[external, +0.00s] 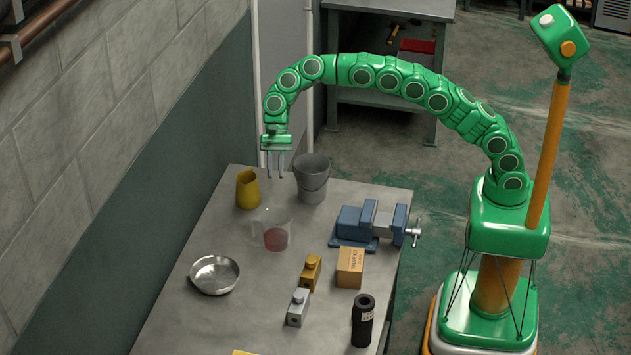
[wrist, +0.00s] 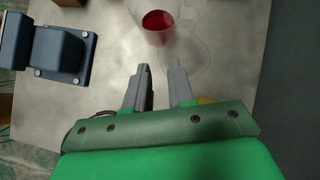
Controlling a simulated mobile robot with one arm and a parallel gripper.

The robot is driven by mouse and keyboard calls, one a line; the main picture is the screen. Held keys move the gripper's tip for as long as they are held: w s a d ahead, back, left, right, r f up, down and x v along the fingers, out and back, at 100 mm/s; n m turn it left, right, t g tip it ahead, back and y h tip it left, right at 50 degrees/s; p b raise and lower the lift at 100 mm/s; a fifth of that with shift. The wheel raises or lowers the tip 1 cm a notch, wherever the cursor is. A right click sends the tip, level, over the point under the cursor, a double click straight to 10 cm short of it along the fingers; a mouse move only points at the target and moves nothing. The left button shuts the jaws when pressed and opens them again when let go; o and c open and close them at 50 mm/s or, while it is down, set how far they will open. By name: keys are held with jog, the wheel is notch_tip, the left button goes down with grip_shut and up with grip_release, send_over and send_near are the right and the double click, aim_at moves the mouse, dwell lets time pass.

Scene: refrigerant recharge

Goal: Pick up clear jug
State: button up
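The clear jug (external: 271,230) stands upright on the workbench, see-through, with red liquid in its bottom. In the wrist view the jug (wrist: 160,30) is at the top centre, ahead of the fingertips, its outline faint. My gripper (external: 275,175) points down above the bench, above and behind the jug in the external view. In the wrist view my gripper (wrist: 160,68) has its two grey fingers apart with nothing between them. The fingers do not touch the jug.
A yellow pitcher (external: 248,189) and a grey bucket (external: 312,178) stand close behind the jug. A blue vise (external: 368,223), a box (external: 350,267), two small blocks, a black cylinder (external: 363,320) and a metal bowl (external: 214,274) are on the workbench (external: 210,320). A wall runs along the left.

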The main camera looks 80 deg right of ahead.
jog(key=m+y, duration=0.1)
jog(key=m, duration=0.1)
send_near(253, 223)
notch_tip(253, 223, down, 3)
jog(key=d, duration=0.2)
jog(key=shift+m, duration=0.3)
jog(key=shift+w+x, duration=0.25)
jog(key=shift+x, duration=0.75)
jog(key=shift+w+x, duration=0.2)
jog(key=shift+x, duration=0.85)
jog(key=shift+s+a+f, duration=0.2)
jog(key=shift+a+f, duration=0.3)
jog(key=shift+a, duration=0.2)
jog(key=shift+s+a+f, duration=0.2)
jog(key=shift+a+f, duration=0.3)
jog(key=shift+a, duration=0.25)
jog(key=shift+s+a+f, duration=0.15)
jog(key=shift+a+f, duration=0.3)
jog(key=shift+a, duration=0.25)
jog(key=shift+c, duration=0.4)
grip_shut()
